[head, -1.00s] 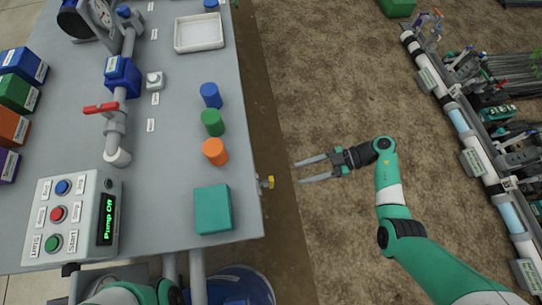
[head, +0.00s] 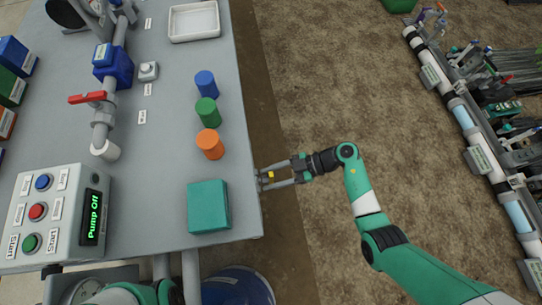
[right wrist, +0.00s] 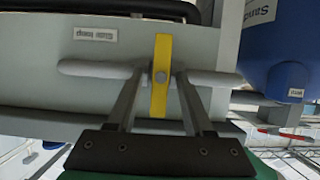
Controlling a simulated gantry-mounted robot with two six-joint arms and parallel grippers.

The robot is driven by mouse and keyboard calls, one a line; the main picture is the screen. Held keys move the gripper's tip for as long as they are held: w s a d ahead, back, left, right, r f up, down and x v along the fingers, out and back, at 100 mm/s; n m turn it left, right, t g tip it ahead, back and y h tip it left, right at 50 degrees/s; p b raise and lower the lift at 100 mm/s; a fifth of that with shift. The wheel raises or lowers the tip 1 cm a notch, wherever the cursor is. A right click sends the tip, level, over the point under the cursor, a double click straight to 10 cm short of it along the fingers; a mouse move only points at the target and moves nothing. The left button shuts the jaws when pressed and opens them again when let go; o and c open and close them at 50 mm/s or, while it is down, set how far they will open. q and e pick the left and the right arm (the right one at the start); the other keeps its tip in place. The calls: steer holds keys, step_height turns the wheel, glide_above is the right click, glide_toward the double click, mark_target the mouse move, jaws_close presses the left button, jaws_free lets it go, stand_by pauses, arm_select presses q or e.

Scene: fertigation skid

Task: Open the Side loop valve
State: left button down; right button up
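The side loop valve has a yellow lever handle (head: 270,176) on the right edge of the grey bench in the head view. In the right wrist view the handle (right wrist: 160,75) stands upright in the picture, across a pale horizontal pipe (right wrist: 90,69). My right gripper (head: 264,177) reaches in from the right at the bench edge. Its two fingers (right wrist: 158,82) are open, one on each side of the yellow handle, with small gaps showing. Part of my left arm shows at the bottom left of the head view, but its gripper does not.
The bench top holds a teal block (head: 208,206), orange, green and blue cylinders, a white tray (head: 194,21), a red-handled valve (head: 87,98) and a control box (head: 56,212) reading "Pump Off". A blue drum (head: 237,288) stands below. Open floor lies right of the bench.

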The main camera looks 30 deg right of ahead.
jaws_close()
